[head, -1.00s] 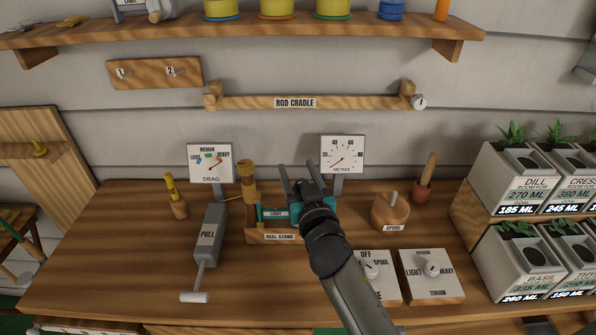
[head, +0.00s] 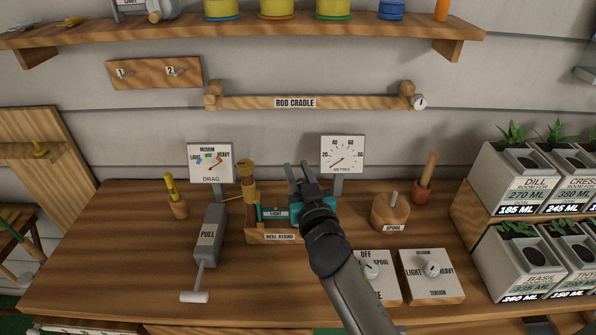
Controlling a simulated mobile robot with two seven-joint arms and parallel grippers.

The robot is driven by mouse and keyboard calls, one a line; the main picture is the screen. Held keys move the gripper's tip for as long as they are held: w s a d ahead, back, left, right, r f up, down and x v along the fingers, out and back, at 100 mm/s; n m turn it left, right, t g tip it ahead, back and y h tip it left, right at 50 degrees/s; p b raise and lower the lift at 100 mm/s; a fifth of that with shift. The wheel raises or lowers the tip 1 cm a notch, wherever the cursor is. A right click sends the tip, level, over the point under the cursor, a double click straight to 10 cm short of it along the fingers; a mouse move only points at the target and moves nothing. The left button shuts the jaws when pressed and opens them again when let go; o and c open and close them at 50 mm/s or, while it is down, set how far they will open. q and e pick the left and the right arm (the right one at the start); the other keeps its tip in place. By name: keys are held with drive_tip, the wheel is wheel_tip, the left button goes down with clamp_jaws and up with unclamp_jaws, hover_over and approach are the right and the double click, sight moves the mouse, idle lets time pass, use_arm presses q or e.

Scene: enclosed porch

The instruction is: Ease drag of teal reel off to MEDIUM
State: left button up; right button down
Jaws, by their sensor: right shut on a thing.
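My left gripper is out of view.
A grey PULL scale (head: 208,236) lies left of the reel. A METRES gauge (head: 342,155) stands behind, and a wooden spool holder (head: 390,213) is to the right. The tension box (head: 431,275) and planters (head: 515,180) lie further right. The bench's left front is clear.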

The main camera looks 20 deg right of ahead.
drive_tip(key=n+g+y+p, duration=0.1)
drive_tip(key=n+y, duration=0.2)
drive_tip(key=y, duration=0.1)
drive_tip(key=a+n+g+y+p, duration=0.1)
drive_tip(key=n+y+p, duration=0.1)
drive_tip(key=y, duration=0.2)
drive_tip(key=n+g+y+p, duration=0.1)
drive_tip(key=n+g+y, duration=0.1)
drive_tip(key=n+y, duration=0.1)
drive_tip(key=shift+s+a+n+y, duration=0.3)
drive_tip(key=shift+a+y, duration=0.1)
drive_tip(key=shift+y, duration=0.2)
drive_tip(key=shift+s+a+f+n+g+y+b, duration=0.1)
drive_tip(key=shift+s+a+n+g+y+b, duration=0.3)
drive_tip(key=shift+n+g+y+b, duration=1.2)
drive_tip(key=shift+s+a+r+n+g+y+b, duration=0.15)
drive_tip(key=shift+s+n+g+y+b, duration=0.4)
drive_tip(key=shift+n+g+b, duration=2.05)
drive_tip(key=shift+s+a+f+n+g+y+b, duration=0.15)
drive_tip(key=shift+s+a+n+g+y+b, duration=0.6)
drive_tip(key=shift+g+b, duration=2.5)
drive_tip(key=shift+w+d+n+y, duration=0.2)
drive_tip(key=shift+d+n+y, duration=0.15)
drive_tip(key=shift+d, duration=0.1)
